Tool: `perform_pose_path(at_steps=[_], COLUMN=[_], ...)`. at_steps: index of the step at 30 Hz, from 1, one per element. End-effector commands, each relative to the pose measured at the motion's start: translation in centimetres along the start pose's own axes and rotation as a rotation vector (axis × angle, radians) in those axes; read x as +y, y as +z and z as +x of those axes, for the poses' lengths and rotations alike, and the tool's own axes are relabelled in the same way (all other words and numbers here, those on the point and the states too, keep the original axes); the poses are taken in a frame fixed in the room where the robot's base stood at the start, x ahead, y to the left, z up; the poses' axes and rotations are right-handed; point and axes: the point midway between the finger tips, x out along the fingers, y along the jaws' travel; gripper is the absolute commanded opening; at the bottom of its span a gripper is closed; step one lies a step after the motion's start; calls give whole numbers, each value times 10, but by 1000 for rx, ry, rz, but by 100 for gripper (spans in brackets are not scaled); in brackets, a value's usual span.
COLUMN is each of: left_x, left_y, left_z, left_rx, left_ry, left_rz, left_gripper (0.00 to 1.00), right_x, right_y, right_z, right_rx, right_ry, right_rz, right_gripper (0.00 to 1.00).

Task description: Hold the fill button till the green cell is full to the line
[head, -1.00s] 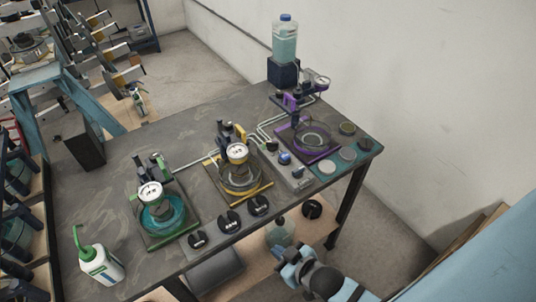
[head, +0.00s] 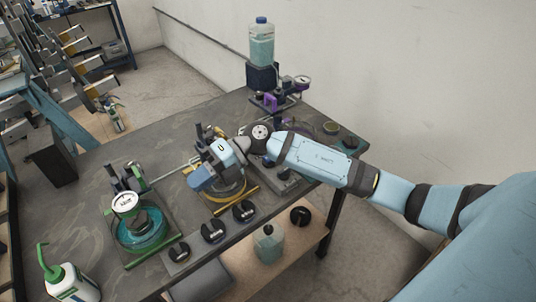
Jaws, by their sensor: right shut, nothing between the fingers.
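The green cell (head: 146,250) is a round clear vessel with teal liquid on a green-edged base at the left of the bench. A white gauge (head: 125,203) stands over it. Its fill line and exact level are too small to tell. My right arm reaches in from the right across the bench. My left gripper is not in view.
The purple cell's valve and gauge (head: 301,83) stand at the back right, by a bottle of teal liquid (head: 262,42). Several black knobs (head: 213,231) line the front edge. A green-nozzled squeeze bottle (head: 72,284) stands at the near left.

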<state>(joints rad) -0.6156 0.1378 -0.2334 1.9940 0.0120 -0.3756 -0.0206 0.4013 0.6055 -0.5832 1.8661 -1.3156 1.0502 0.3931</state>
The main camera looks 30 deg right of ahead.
Motion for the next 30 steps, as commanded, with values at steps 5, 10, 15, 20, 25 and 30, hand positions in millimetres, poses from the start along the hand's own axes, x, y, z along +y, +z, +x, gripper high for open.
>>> perform_pose_path(at_steps=[5,10,15,20,25,30], left_x=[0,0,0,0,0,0], left_y=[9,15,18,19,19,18], left_z=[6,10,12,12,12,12], left_rx=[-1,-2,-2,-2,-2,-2], left_ry=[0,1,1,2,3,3], left_rz=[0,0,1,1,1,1], left_gripper=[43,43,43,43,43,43], right_x=[-35,-48,-43,-38,-37,-37], right_y=[30,57,72,76,76,76], right_z=[-62,-143,-209,-236,-240,-239], right_rx=[123,146,117,99,97,97], right_ry=[-483,-900,-1181,-1290,-1305,-1302], right_rz=[-105,-87,-20,18,25,24], right_gripper=[0,0,0,0,0,0])
